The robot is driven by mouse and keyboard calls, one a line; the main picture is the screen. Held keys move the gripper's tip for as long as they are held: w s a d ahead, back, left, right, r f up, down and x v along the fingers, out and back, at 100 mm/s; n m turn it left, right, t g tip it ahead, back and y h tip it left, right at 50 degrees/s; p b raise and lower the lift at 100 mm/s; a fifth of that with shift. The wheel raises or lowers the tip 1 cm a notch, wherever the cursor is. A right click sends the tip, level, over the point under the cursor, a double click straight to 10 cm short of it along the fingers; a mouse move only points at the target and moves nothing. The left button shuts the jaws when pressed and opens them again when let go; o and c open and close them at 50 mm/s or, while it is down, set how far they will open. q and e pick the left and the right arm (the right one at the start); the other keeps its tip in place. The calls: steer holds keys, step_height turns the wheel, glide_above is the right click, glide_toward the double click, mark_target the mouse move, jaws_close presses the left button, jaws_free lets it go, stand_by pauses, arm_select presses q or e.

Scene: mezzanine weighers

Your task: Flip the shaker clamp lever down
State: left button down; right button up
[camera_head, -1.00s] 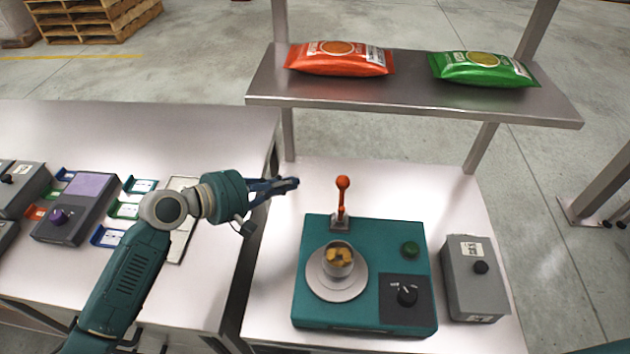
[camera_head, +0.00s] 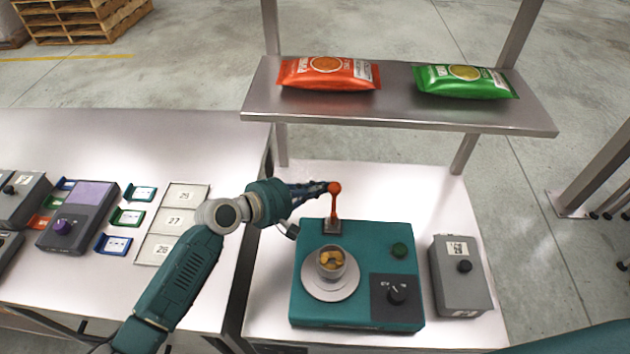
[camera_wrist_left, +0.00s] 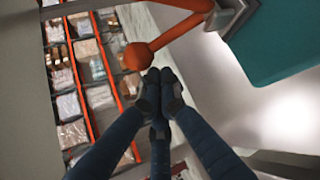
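The shaker (camera_head: 408,240) is a teal box with a round plate carrying a metal cup of yellowish pieces. Its clamp lever (camera_head: 333,206) stands upright at the back edge, an orange-red rod with a ball on top. My left gripper (camera_head: 326,187) is at the left side of the lever's ball. In the left wrist view, the fingertips (camera_wrist_left: 160,88) are together with nothing between them, and the lever's ball (camera_wrist_left: 137,57) is just beyond them. I cannot tell whether they touch. My right gripper is not in view.
A shelf (camera_head: 400,112) holding an orange packet (camera_head: 328,73) and a green packet (camera_head: 466,81) stands behind the shaker. A grey box (camera_head: 462,285) is at its right. The left table has a purple-topped device (camera_head: 82,208) and a numbered tray (camera_head: 150,247).

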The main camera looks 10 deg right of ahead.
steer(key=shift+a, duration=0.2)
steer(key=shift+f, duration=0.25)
